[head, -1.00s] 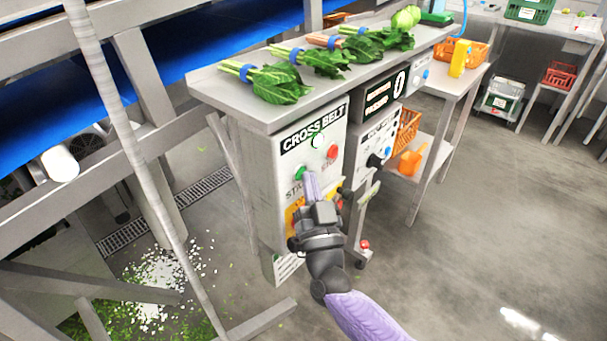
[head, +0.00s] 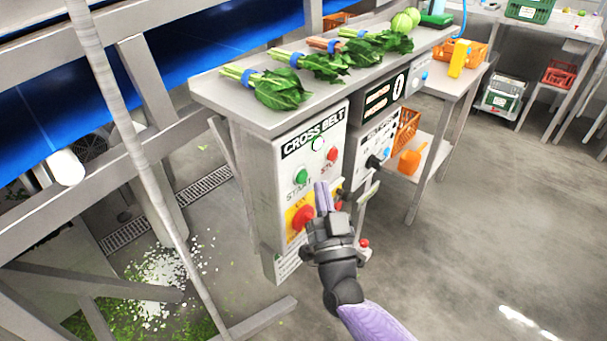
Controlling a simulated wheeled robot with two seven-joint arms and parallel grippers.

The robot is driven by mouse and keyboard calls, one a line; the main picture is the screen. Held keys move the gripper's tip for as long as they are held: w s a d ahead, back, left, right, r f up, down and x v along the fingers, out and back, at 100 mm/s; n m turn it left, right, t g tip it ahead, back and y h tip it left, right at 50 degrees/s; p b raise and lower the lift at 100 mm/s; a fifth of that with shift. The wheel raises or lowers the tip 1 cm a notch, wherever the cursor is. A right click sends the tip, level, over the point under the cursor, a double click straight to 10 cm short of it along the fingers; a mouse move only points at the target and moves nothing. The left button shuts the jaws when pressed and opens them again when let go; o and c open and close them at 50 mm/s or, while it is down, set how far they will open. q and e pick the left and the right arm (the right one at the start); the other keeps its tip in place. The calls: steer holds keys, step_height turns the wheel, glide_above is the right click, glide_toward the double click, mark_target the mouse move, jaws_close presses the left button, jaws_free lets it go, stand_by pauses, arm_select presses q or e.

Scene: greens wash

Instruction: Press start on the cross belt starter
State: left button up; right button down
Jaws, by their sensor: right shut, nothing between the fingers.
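The cross belt starter (head: 285,175) is a grey box under the front end of the steel bench. It has a green start button (head: 301,177), a red stop button (head: 332,154), a pale round lamp (head: 318,143) and a large red mushroom button (head: 302,216) on a yellow plate. My right gripper (head: 324,190) is shut and empty. It points up at the box face, to the right of and below the green button, which shows clear of the fingers. I cannot tell how far the fingertips are from the face. My left gripper is not in view.
A second control box (head: 375,150) with a black knob stands right of the starter. Bunches of greens (head: 280,88) lie on the bench (head: 232,95) above. A blue conveyor belt (head: 205,57) and grey frame are at left. Open floor (head: 480,230) lies at right.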

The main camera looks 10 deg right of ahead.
steer(key=s+d, duration=0.1)
steer(key=s+d+p, duration=0.1)
steer(key=s, duration=0.1)
steer(key=shift+s+d+p, duration=0.1)
steer(key=shift+d+p, duration=0.15)
steer(key=shift+p, duration=0.05)
stand_by(0.4)
